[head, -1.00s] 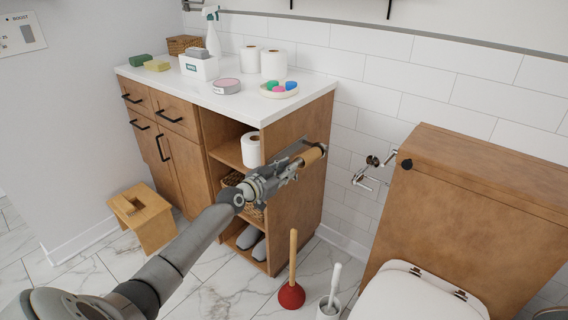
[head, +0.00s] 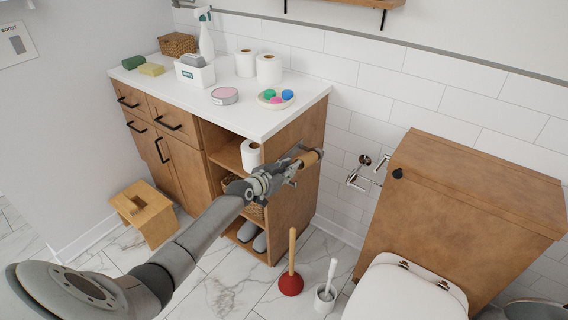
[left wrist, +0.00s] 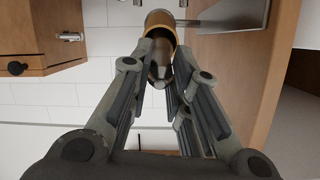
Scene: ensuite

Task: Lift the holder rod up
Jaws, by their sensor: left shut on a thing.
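My left gripper (head: 293,165) is in front of the side of the wooden cabinet. It is shut at the near end of a tan cardboard-like tube (head: 311,157). In the left wrist view the tube (left wrist: 160,22) lies beyond the fingers (left wrist: 160,85), with a greyish piece at its near end between them. A chrome rod part (left wrist: 196,23) shows at the far end of the tube. Chrome holder fittings (head: 360,172) are on the tiled wall, right of the gripper. How the rod joins the fittings is hard to tell. My right gripper is not in view.
The wooden cabinet (head: 300,185) stands behind and left of the gripper. The toilet (head: 405,295) and its wooden tank box (head: 460,195) are at right. A plunger (head: 291,285) and toilet brush (head: 327,290) stand on the floor below.

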